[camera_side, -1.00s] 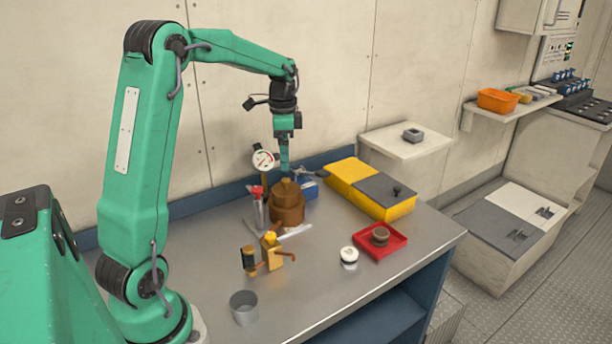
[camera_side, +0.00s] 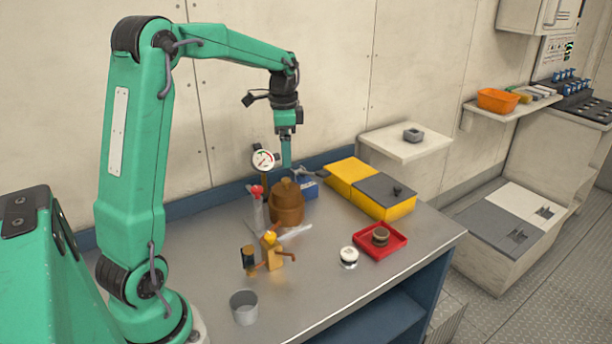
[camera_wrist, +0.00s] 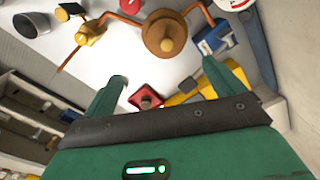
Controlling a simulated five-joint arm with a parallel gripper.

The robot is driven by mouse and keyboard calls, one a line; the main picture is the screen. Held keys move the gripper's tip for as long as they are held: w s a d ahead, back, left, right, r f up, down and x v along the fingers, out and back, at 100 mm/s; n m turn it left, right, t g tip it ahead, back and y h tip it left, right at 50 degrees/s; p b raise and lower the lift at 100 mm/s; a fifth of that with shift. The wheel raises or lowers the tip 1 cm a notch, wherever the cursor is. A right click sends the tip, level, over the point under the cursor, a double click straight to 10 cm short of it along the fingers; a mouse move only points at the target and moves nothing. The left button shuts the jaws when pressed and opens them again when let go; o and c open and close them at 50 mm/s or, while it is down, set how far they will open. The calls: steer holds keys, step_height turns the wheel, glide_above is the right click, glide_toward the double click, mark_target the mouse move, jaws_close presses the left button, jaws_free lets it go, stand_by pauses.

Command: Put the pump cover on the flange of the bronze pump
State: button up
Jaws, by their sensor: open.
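The bronze pump (camera_side: 287,211) stands upright near the back of the bench. A round bronze disc with a small central knob, which looks like the pump cover (camera_side: 286,188), lies on its top and appears level. In the wrist view the cover (camera_wrist: 160,28) appears centred on the pump, hiding the flange beneath; the exact fit cannot be told. My gripper (camera_side: 286,164) is just above the knob, apart from it and empty. Its two fingers are spread wide in the wrist view (camera_wrist: 165,77).
A dial gauge (camera_side: 264,160), a blue box (camera_side: 308,190) and a red-topped tool (camera_side: 256,192) crowd the pump. In front are a brass valve (camera_side: 271,253), a grey cup (camera_side: 244,309), a white jar (camera_side: 349,257) and a red tray (camera_side: 394,246). A yellow-grey case (camera_side: 370,188) stands right.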

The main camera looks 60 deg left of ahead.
steer(key=s+d+r+n+t, duration=0.1)
steer(key=s+d+r, duration=0.25)
steer(key=d, duration=0.25)
steer(key=s+d+r+n+t, duration=0.1)
steer(key=s+d+r+t, duration=0.1)
steer(key=s+d, duration=0.3)
steer(key=s+d+f+n+t, duration=0.2)
steer(key=s+d+n, duration=0.1)
steer(key=s+d, duration=0.6)
steer(key=shift+s+d+n, duration=0.25)
steer(key=shift+n, duration=0.05)
steer(key=shift+f, duration=0.1)
